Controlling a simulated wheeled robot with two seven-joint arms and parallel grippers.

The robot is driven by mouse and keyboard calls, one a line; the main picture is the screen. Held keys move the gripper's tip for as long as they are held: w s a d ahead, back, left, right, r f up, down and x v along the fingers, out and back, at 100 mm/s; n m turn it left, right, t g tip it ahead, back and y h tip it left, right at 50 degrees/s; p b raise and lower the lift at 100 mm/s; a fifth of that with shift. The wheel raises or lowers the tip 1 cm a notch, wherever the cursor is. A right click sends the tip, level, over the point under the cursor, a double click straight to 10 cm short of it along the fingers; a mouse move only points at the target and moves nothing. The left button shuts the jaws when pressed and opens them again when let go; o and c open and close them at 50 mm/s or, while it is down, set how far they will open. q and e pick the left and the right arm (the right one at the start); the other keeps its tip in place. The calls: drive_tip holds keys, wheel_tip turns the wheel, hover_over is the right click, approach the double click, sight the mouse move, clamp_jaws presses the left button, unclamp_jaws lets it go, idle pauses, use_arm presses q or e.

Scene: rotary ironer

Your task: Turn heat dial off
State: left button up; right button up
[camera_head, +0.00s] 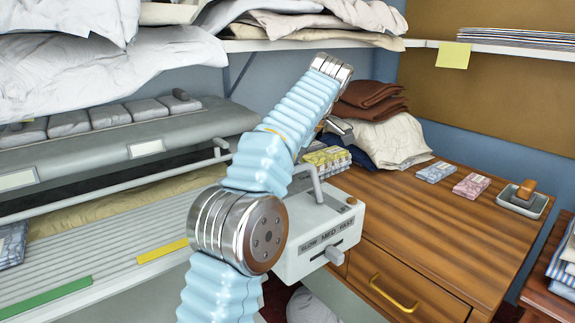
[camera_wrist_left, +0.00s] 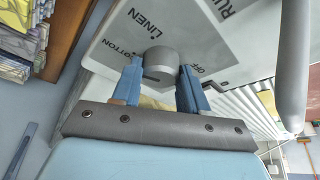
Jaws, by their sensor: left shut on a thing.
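The heat dial (camera_wrist_left: 161,60) is a round grey knob on a light grey panel (camera_wrist_left: 110,35) in the left wrist view. COTTON is printed to its left, LINEN above it and OFF at its right. My left gripper (camera_wrist_left: 163,80) has its two blue fingers on either side of the dial, shut on it. Which mark the dial points to cannot be told clearly. In the head view my left arm bends over the grey control box (camera_head: 310,235) and hides the dial. My right gripper is not in view.
A speed lever (camera_head: 335,256) marked SLOW, MED, FAST sticks out of the box's front. A grey bar handle (camera_head: 314,182) rises beside my arm. The wooden table (camera_head: 440,230) holds small packs, folded cloth and a tray. The padded roller (camera_head: 130,140) lies to the left.

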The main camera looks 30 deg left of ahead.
use_arm(q)
drive_tip(key=shift+n, duration=0.4)
drive_tip(key=o, duration=1.1)
drive_tip(key=shift+c, duration=0.2)
drive_tip(key=shift+m, duration=0.3)
